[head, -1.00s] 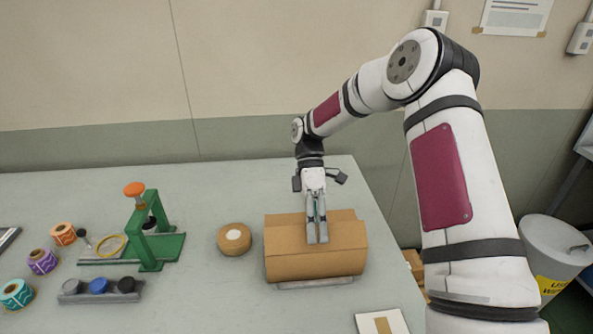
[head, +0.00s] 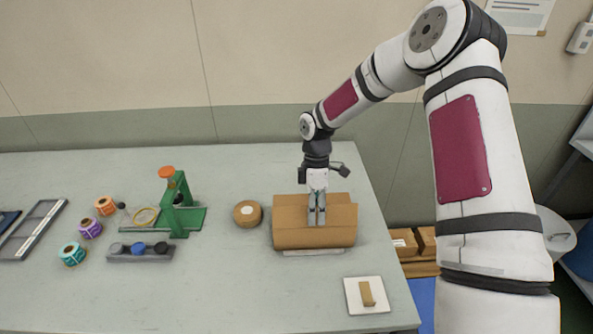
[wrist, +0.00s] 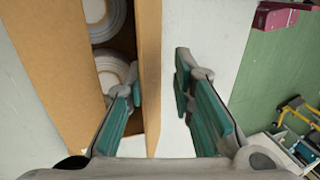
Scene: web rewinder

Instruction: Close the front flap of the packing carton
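The brown packing carton (head: 290,238) stands on the table, right of its middle. My gripper (head: 317,222) points down over the carton's middle, near its front. In the wrist view my gripper (wrist: 165,100) is open, with its two teal-padded fingers apart. An upright carton panel (wrist: 150,60) runs between the fingers, with a gap on the right side. I cannot tell whether this panel is the front flap. Another brown flap (wrist: 52,65) slants at the left. White rolls (wrist: 112,70) lie inside the open carton. The carton's far part is partly hidden by my gripper in the head view.
Several coloured rolls (head: 90,228) are farther left. A white pad with a brown piece (head: 354,300) lies at the front right. The front middle of the table is clear.

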